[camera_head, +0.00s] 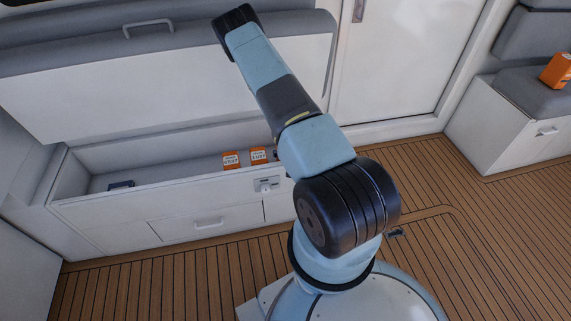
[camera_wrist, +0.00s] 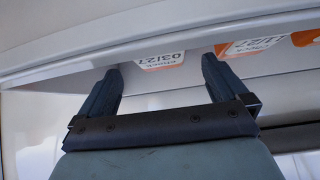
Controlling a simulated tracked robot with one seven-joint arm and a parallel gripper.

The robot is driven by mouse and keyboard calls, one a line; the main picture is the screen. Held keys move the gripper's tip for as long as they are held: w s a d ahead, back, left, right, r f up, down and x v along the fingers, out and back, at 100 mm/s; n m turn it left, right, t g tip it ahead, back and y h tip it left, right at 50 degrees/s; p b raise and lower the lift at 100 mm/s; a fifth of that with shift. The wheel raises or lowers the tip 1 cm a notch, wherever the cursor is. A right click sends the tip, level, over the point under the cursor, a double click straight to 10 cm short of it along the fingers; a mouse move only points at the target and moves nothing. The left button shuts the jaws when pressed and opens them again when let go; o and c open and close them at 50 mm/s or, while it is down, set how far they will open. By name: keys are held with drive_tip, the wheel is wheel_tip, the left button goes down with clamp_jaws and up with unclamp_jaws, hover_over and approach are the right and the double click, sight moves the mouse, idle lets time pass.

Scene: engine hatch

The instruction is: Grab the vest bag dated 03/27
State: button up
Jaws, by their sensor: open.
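The vest bag dated 03/27 (camera_wrist: 160,60) shows in the wrist view as a white label with orange edging, upside down, at the top between my fingers. My gripper (camera_wrist: 160,64) is open and empty, with one finger to each side of the label in the picture. I cannot tell how much depth separates them. In the head view I cannot make out this bag; my arm covers the area right of the two visible orange bags.
A bag dated 11/27 (camera_wrist: 252,44) is beside it, with another orange bag (camera_wrist: 306,37) farther right. The open locker (camera_head: 150,200) has a raised lid (camera_head: 150,85) above and a front wall. Another orange bag (camera_head: 557,70) sits on the right seat.

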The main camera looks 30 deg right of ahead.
drive_tip(key=shift+x, duration=3)
drive_tip(key=shift+c, duration=0.3)
drive_tip(key=c, duration=1.8)
